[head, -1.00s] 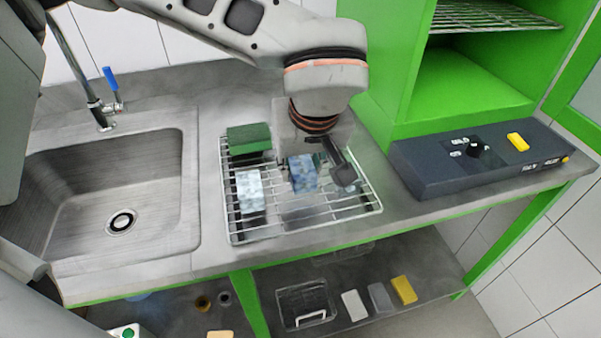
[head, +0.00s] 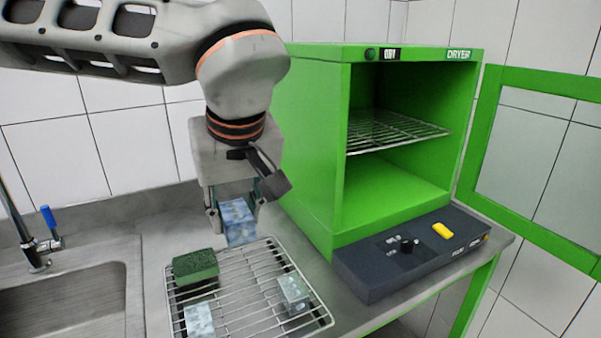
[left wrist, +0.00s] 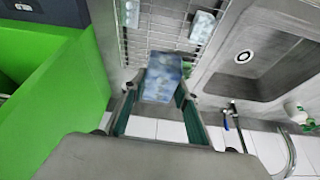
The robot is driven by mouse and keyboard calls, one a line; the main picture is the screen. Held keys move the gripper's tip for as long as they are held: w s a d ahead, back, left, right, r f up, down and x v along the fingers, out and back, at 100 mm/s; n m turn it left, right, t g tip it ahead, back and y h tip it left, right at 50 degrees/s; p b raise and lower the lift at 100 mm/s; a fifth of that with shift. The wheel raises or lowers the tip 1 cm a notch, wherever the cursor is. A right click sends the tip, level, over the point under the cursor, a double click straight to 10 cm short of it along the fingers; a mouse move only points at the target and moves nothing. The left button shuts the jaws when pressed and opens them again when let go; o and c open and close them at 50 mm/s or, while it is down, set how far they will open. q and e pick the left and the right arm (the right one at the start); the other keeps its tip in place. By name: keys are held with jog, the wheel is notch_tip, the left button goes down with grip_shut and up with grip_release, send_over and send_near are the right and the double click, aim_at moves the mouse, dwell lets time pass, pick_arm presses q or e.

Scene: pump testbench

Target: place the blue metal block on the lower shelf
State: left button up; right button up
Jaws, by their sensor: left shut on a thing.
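The blue metal block (head: 238,224) has a mottled blue surface. My left gripper (head: 236,208) is shut on it and holds it above the back of the wire rack. In the left wrist view the block (left wrist: 162,78) sits between the two fingers of the left gripper (left wrist: 158,92). The green dryer (head: 310,150) stands to the right, its front open. Inside it are a wire shelf (head: 395,134) and, below that, a green floor (head: 395,190). I cannot tell which surface the task calls the lower shelf. My right gripper is not in view.
A dark control box (head: 410,255) lies before the dryer opening. The dryer door (head: 490,130) is swung open right. A sink (head: 70,300) is at left.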

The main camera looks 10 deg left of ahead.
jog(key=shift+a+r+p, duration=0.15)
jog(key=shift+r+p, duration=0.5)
jog(key=shift+p, duration=0.2)
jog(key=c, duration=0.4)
pick_arm(q)
jog(key=s+a+f+m+h, duration=0.1)
jog(key=s+a+f+m, duration=0.1)
jog(key=a+f, duration=0.5)
jog(key=a+m, duration=0.1)
jog(key=a, duration=0.1)
jog(key=shift+a, duration=0.3)
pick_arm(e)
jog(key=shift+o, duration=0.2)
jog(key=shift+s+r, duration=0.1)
